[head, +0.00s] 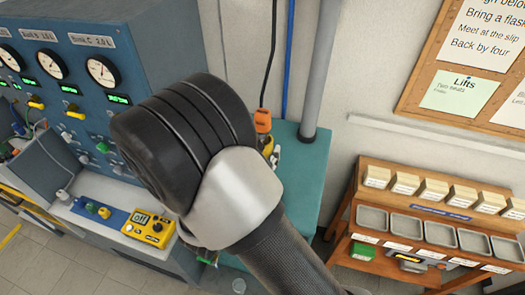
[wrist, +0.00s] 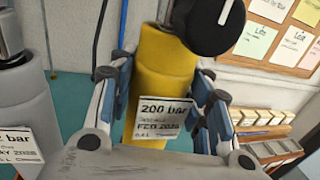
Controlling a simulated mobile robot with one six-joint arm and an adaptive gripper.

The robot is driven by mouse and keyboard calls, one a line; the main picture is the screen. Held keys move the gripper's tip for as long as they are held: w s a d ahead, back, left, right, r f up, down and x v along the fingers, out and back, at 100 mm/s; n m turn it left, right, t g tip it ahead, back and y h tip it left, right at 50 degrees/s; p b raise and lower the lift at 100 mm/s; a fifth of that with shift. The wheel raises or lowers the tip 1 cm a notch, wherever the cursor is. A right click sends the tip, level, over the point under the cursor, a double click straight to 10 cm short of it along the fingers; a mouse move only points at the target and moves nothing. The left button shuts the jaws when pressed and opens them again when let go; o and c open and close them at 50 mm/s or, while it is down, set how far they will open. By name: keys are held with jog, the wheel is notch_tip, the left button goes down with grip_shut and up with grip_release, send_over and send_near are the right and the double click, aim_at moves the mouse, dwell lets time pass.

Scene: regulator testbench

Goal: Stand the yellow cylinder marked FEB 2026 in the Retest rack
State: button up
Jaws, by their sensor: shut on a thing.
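The yellow cylinder (wrist: 165,75) fills the middle of the wrist view, its white label reading 200 bar and FEB 2026. A black round knob or cap (wrist: 212,22) with a white mark shows at its top. My gripper (wrist: 160,82) is shut on the cylinder, with blue-padded fingers on its left and right sides. In the head view my arm hides the gripper and most of what it holds. A grey cylinder (wrist: 25,110) with a partly cut-off label stands to the left in the wrist view. I cannot make out a rack marked Retest.
A teal bench (head: 300,165) stands behind my arm, by a grey vertical pipe (head: 321,70). A blue gauge panel (head: 150,45) is at left, with a yellow box (head: 149,228) below. A wooden shelf unit (head: 410,240) with trays is at right, under a notice board (head: 420,90).

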jog(key=shift+w+f+b, duration=0.1)
jog(key=shift+f+b, duration=1.95)
jog(key=shift+f, duration=0.55)
jog(key=shift+f+b, duration=0.5)
jog(key=shift+f, duration=0.1)
jog(key=o, duration=1.4)
jog(key=shift+f, duration=0.15)
jog(key=v, duration=1.2)
